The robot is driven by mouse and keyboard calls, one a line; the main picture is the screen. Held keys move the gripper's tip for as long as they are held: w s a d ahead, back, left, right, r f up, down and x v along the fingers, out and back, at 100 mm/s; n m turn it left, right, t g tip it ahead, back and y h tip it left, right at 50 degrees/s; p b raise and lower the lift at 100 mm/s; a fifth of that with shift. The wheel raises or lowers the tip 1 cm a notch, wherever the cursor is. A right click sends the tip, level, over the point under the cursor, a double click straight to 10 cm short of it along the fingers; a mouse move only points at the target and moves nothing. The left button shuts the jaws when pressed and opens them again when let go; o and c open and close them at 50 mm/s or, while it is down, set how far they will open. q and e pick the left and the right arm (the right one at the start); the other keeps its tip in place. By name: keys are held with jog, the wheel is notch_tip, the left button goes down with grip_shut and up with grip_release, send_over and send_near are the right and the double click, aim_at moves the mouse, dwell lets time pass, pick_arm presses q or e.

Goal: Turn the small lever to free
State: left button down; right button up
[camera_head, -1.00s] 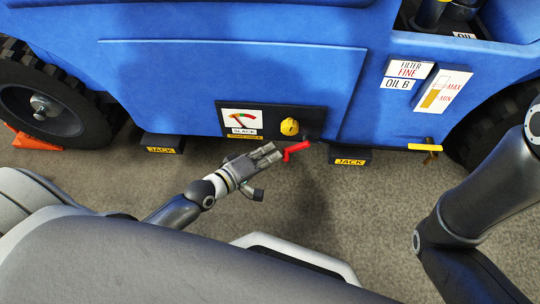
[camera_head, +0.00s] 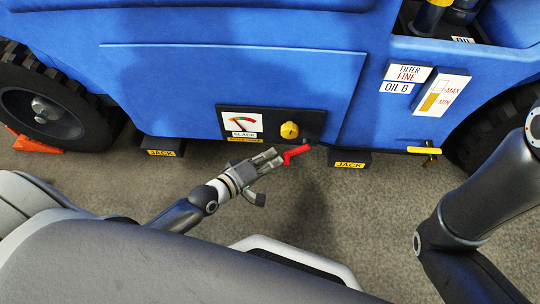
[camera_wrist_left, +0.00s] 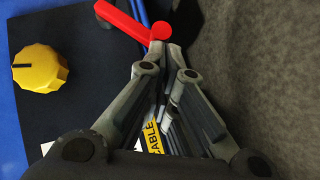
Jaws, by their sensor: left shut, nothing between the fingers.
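The small red lever (camera_head: 295,153) sits at the lower right of the black panel (camera_head: 312,121) on the blue machine. In the left wrist view the red lever (camera_wrist_left: 128,20) shows at the top, with its round end just beyond my fingertips. My left gripper (camera_head: 276,155) is shut and empty, its tips at or very close to the lever's lower left end. The wrist view shows the left gripper (camera_wrist_left: 160,50) with its fingertips together. I cannot tell whether they touch the lever. My right gripper is not in view; only part of my right arm shows.
A yellow knob (camera_head: 289,130) and a slack gauge (camera_head: 241,123) are on the panel; the knob also shows in the wrist view (camera_wrist_left: 40,68). Black jack blocks (camera_head: 350,159) stand below. A yellow handle (camera_head: 424,151) is further right. Grey floor is free in front.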

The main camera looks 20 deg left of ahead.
pick_arm(q)
jog(key=shift+f, duration=0.1)
jog(key=f, duration=0.1)
jog(key=d+f+b, duration=0.1)
jog(key=f+h+b, duration=0.1)
jog(key=shift+w+d+n+t, duration=0.25)
jog(key=shift+d+n+t, duration=0.05)
jog(key=shift+d+n, duration=0.1)
jog(key=shift+d+f, duration=0.1)
jog(key=shift+f, duration=0.05)
dwell(0.5)
